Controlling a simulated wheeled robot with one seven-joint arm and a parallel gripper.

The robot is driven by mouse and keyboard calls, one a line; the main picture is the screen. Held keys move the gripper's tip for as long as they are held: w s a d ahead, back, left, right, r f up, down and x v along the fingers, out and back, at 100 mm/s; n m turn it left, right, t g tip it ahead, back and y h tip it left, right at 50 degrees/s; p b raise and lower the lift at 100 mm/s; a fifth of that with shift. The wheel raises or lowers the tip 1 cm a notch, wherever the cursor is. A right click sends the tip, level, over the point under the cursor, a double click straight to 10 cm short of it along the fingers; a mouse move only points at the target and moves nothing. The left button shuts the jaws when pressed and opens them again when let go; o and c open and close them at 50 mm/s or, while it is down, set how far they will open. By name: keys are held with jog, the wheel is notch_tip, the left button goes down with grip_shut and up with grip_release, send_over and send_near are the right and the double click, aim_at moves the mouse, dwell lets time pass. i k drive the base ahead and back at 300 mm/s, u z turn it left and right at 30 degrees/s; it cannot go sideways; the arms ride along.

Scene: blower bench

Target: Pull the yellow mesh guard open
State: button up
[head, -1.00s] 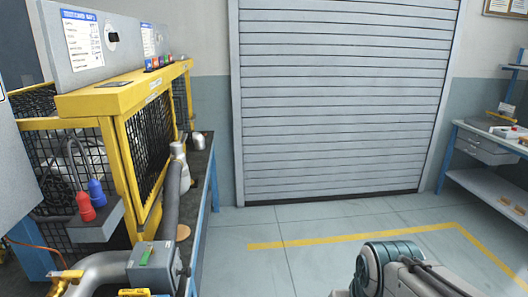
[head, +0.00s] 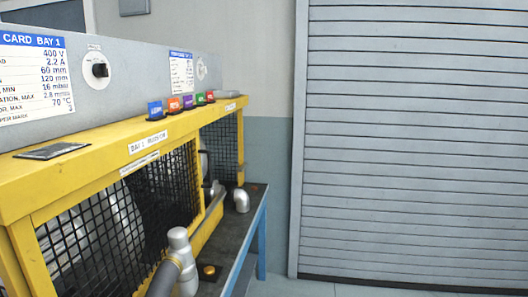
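The yellow mesh guard (head: 135,149) stands on the bench at the left of the head view. It is a yellow frame with black mesh panels, and a label on its top rail reads as Bay 1. A front mesh panel (head: 160,208) sits in the frame and looks closed. A second mesh section (head: 220,150) is farther along, with grey pipework beside it. A grey pipe fitting (head: 179,250) with a hose stands in front of the near panel. No handle can be made out clearly. My gripper is not in the picture.
A grey panel (head: 140,75) with a rating card and a black knob (head: 101,70) rises behind the guard. Several coloured tags (head: 188,102) stand on the top rail. A pipe elbow (head: 242,200) sits on the dark bench top (head: 226,235). A roller shutter (head: 415,140) fills the right.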

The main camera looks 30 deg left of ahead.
aim_at(25, 242)
jog(key=u, duration=0.3)
jog(key=i, duration=1.45)
jog(key=u, duration=1.8)
jog(key=i, duration=0.95)
jog(key=u, duration=0.8)
